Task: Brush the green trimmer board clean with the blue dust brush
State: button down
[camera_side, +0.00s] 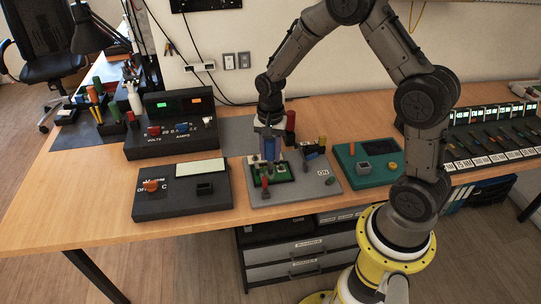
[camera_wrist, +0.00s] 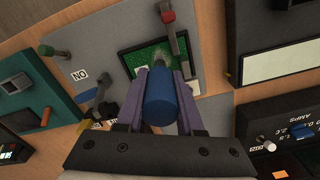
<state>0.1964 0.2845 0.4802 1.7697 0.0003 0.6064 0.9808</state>
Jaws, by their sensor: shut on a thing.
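My gripper (camera_wrist: 160,92) is shut on the blue dust brush (camera_wrist: 161,100), its purple-grey fingers on either side of the blue handle. In the side view my gripper (camera_side: 269,153) points down over the grey plate, with the brush (camera_side: 270,150) between its fingers. The green trimmer board (camera_wrist: 135,62) has a dark frame and sits on the grey plate (camera_wrist: 85,50). Pale specks show on the board near the brush's end. The brush tip is at or just above the board; contact cannot be told. The board (camera_side: 283,172) is partly hidden by the gripper in the side view.
A red-handled toggle clamp (camera_wrist: 171,30) stands at the board's edge, and a yellow-and-black piece (camera_wrist: 97,100) is on the plate. A teal box (camera_side: 368,165) stands right, a black meter box (camera_side: 183,192) left, and a power supply (camera_side: 170,125) behind. Bare wood lies in front.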

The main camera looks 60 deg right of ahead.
jog(key=shift+r, duration=3.4)
jog(key=shift+w+a+f, duration=0.15)
jog(key=shift+w+f, duration=0.05)
jog(key=shift+f, duration=0.2)
jog(key=shift+w+a+f+n, duration=0.1)
jog(key=shift+w+f+n, duration=0.15)
jog(key=shift+w+n, duration=0.3)
jog(key=w+n, duration=0.1)
jog(key=n, duration=0.3)
jog(key=w+n, duration=0.1)
jog(key=n, duration=0.3)
jog(key=w+n, duration=0.1)
jog(key=n, duration=0.3)
jog(key=shift+w+f+n, duration=0.25)
jog(key=shift+w+f, duration=0.05)
